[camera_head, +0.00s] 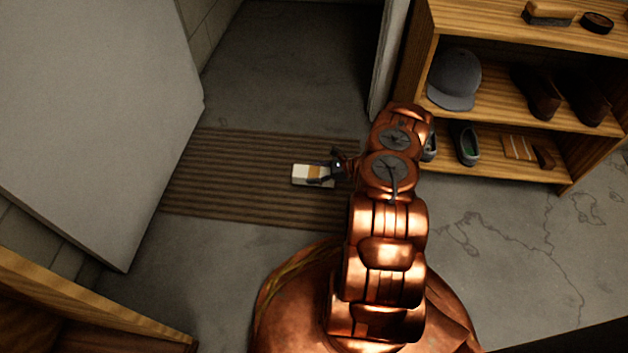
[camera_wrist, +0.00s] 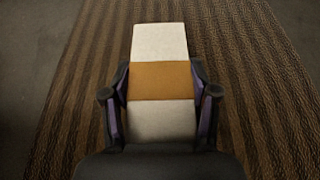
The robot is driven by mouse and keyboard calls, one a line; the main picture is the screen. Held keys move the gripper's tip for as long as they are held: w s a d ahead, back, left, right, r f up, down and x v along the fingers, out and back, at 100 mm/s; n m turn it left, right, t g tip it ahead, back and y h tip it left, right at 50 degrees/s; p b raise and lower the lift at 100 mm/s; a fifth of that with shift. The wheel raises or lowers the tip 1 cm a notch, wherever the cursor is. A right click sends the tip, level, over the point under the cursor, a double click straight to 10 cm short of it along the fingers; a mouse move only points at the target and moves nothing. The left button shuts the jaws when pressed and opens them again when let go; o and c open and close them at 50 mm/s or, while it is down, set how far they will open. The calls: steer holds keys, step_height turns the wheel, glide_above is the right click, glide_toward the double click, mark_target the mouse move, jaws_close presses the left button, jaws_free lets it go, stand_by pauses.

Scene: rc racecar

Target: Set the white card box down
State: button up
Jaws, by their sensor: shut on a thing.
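The white card box (camera_head: 301,174) has an orange-brown band around its middle. My gripper (camera_head: 334,169) is shut on it, with the box pointing left from the jaws in the head view. In the wrist view the box (camera_wrist: 160,42) lies between the two dark fingers of my gripper (camera_wrist: 161,96), its far end sticking out beyond them. The brown ribbed mat (camera_head: 230,180) is below the box. I cannot tell whether the box touches the mat or is held above it.
A wooden shelf (camera_head: 432,48) at the right holds a grey cap (camera_head: 455,78), brown boots (camera_head: 537,95), shoes (camera_head: 466,144) and a brush (camera_head: 548,12). A pale door panel (camera_head: 95,110) stands at the left. Bare floor (camera_head: 290,45) lies beyond the mat in the doorway.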

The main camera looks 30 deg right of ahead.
step_height(320, 180, down, 4)
steer(key=shift+d+r+b, duration=0.1)
steer(key=shift+b, duration=1.15)
steer(key=shift+r, duration=0.1)
steer(key=o, duration=1.1)
steer(key=shift+o, duration=0.2)
steer(key=shift+d+r, duration=0.1)
steer(key=shift+r, duration=0.05)
steer(key=p+v, duration=0.5)
steer(key=v, duration=0.6)
steer(key=shift+s+d+r+p, duration=0.1)
steer(key=shift+s+d+p, duration=0.15)
steer(key=shift+s+p, duration=0.1)
steer(key=shift+a, duration=0.1)
